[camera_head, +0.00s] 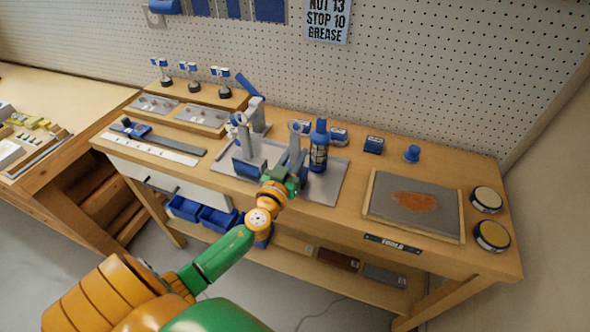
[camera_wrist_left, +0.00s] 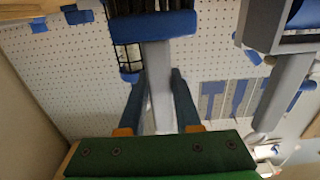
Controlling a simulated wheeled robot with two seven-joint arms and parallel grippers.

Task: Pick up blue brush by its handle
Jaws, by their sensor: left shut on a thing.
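The blue brush has a blue head with dark bristles (camera_wrist_left: 152,25) at the top of the left wrist view and a pale grey handle (camera_wrist_left: 160,85). My left gripper (camera_wrist_left: 158,88) has its two dark fingers on either side of the handle and is shut on it. In the head view my left gripper (camera_head: 294,168) is over the grey tray (camera_head: 325,189) at the middle of the bench, and the brush there is partly hidden by it. I cannot tell whether the brush touches the tray. My right gripper is not in view.
A blue bottle (camera_head: 319,148) stands just right of my left gripper. A grey stand with blue parts (camera_head: 243,137) is just left. A framed plate with a rusty patch (camera_head: 400,222) and two round tins (camera_head: 491,236) lie at the right. Pegboard closes the back.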

